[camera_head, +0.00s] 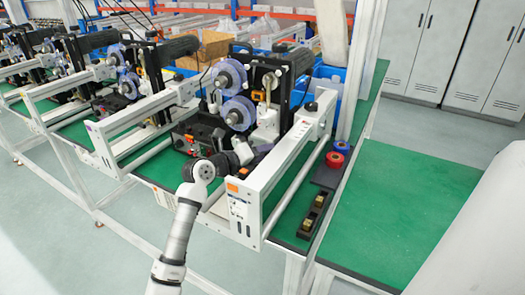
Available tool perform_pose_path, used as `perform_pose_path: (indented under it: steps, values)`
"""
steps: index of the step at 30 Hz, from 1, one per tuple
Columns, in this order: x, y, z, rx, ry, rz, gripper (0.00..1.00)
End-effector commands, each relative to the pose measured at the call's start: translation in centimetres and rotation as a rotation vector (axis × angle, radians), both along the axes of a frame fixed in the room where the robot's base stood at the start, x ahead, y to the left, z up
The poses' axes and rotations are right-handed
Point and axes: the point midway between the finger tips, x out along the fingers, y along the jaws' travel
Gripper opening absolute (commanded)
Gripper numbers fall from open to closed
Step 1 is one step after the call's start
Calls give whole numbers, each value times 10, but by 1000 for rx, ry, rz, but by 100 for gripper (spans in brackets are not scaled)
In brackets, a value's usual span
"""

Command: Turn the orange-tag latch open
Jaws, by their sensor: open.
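A small orange tag (232,187) shows on the near end of the white machine frame (240,207). An orange-yellow part (268,82) also shows higher up on the machine, by the black housing. I cannot tell which of them belongs to the latch, and no latch handle is clear at this size. My arm reaches up from the bottom edge and bends right at the machine. My gripper (262,152) is small and dark at the arm's end, behind the white frame's near end. Its fingers are partly hidden. Nothing shows held in it.
Blue-rimmed reels (230,74) and a black control box (196,133) stand just behind my gripper. Right of the frame, a dark tray (327,177) holds red and blue rings. A black block (314,214) with brass pieces lies nearer. The green tabletop (385,205) at right is clear.

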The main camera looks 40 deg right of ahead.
Motion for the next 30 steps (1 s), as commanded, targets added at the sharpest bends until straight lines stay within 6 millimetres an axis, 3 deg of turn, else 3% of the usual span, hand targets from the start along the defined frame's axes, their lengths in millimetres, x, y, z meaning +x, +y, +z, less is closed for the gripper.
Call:
perform_pose_path:
  steps: [9, 19, 30]
  values:
    - [0, -3, -1, 0, -1, 1, 43]
    - [0, -2, 0, 0, -1, 1, 0]
    - [1, -2, 1, -26, 62, 1, 0]
